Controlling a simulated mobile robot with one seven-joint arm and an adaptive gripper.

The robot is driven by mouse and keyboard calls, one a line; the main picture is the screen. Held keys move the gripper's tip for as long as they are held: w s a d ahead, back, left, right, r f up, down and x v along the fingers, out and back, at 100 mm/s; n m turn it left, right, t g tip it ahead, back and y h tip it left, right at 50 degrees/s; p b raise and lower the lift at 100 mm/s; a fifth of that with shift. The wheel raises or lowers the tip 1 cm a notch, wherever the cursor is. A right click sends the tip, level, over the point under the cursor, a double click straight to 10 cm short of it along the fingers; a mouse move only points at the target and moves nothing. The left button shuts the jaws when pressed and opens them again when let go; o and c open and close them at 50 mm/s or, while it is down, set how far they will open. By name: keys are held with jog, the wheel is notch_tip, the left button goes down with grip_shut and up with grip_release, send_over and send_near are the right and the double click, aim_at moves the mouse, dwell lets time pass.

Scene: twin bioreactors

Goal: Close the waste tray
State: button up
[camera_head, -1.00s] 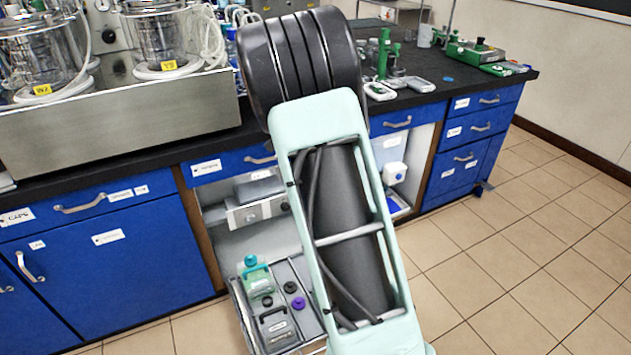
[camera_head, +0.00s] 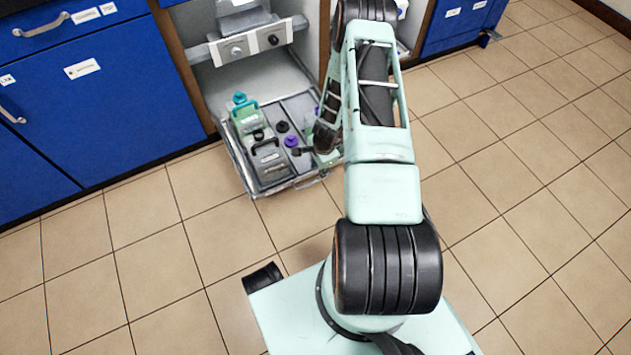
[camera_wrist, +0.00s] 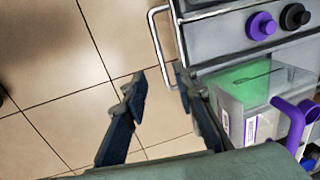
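The waste tray (camera_head: 246,180) is pulled out from the bay under the bench, low over the floor, and holds several containers. Its front edge also shows in the wrist view (camera_wrist: 215,62), with a thin metal bar handle (camera_wrist: 153,30) standing off it. My gripper (camera_wrist: 162,88) is open and empty, its two dark fingers apart at the tray's front. The handle's near end lies by the right fingertip; I cannot tell whether they touch. In the head view my gripper (camera_head: 306,152) is at the tray's right front part, partly hidden by my arm.
In the tray are a green container with a teal cap (camera_head: 241,112), a grey container (camera_head: 270,160) and purple and black caps. A clear bottle with green liquid and a purple handle (camera_wrist: 262,105) stands close to the right finger. Tiled floor (camera_head: 130,260) in front is clear.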

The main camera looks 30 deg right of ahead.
aim_at(315, 181)
jog(key=f+b, duration=0.1)
jog(key=f, duration=0.2)
jog(key=w+f+b, duration=0.1)
jog(key=f, duration=0.2)
jog(key=w+f+b, duration=0.1)
jog(key=f, duration=0.2)
jog(key=shift+f+b, duration=0.3)
grip_shut()
